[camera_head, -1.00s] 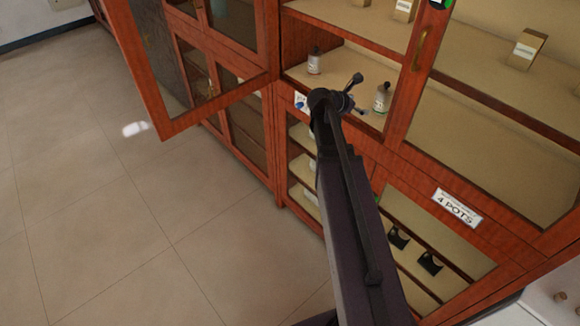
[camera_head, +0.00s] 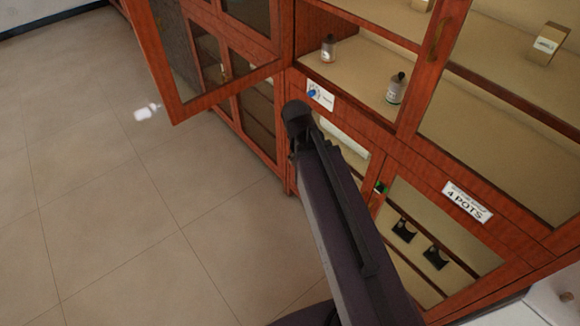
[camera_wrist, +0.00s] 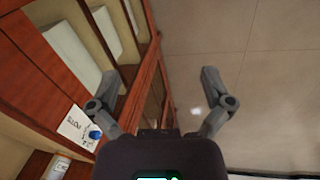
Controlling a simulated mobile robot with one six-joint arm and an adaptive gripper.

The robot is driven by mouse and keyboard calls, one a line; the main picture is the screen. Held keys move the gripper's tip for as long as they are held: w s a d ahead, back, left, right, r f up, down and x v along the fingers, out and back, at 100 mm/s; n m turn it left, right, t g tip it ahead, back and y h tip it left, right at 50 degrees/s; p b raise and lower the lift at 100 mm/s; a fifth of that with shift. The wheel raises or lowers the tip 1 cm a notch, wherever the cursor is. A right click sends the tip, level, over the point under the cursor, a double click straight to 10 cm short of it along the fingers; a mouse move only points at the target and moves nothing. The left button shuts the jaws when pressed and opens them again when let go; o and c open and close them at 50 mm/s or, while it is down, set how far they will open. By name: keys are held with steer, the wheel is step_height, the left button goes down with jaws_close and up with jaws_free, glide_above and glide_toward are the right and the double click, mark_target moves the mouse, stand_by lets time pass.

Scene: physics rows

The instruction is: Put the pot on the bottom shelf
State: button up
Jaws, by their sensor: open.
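I cannot tell for sure which thing is the pot. Two small dark objects (camera_head: 403,230) (camera_head: 435,257) stand on a low shelf behind the lower right cabinet front, which carries a "4 POTS" label (camera_head: 467,201). A small blurred white thing (camera_head: 146,112) shows on the floor at left, and a white spot on the floor (camera_wrist: 196,111) shows in the wrist view. The bottom shelf is partly hidden by my arm.
A red-brown cabinet (camera_head: 415,160) fills the right side, with a glazed door (camera_head: 173,100) swung open. Bottles (camera_head: 328,48) (camera_head: 396,88) stand on the shelf above a blue-marked sign (camera_head: 320,95). White items (camera_wrist: 70,46) sit in the lower compartment.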

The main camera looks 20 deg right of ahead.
steer(key=s+a+m+y, duration=0.2)
steer(key=s+a, duration=0.1)
steer(key=a, duration=0.2)
steer(key=shift+a+f+m+g, duration=0.15)
steer(key=shift+m+g, duration=0.25)
